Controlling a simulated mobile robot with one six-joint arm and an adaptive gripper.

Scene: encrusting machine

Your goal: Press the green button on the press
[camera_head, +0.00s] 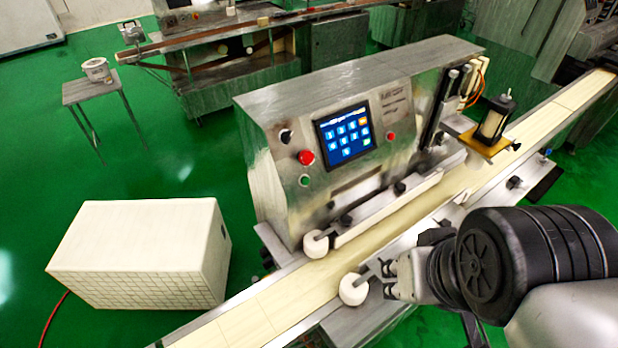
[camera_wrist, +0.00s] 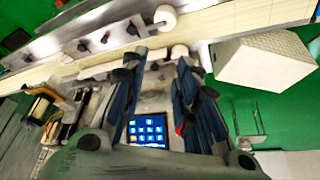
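The press is a steel machine (camera_head: 345,85) with a blue touch screen (camera_head: 345,134) on its sloped front. The small green button (camera_head: 304,181) is at the panel's lower left, below a larger red button (camera_head: 306,157). My gripper (camera_head: 388,280) is over the near side of the conveyor, right of and below the green button in the head view and apart from it. In the wrist view, my gripper (camera_wrist: 160,60) has its two dark fingers spread with nothing between them. The screen (camera_wrist: 148,130) shows between them; I cannot make out the green button there.
A conveyor belt (camera_head: 250,312) runs along the press front. White rollers (camera_head: 353,289) stand close to my gripper. A second red button (camera_head: 391,136) is right of the screen. A white box (camera_head: 140,245) sits on the floor at left. A hopper (camera_head: 493,125) stands at right.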

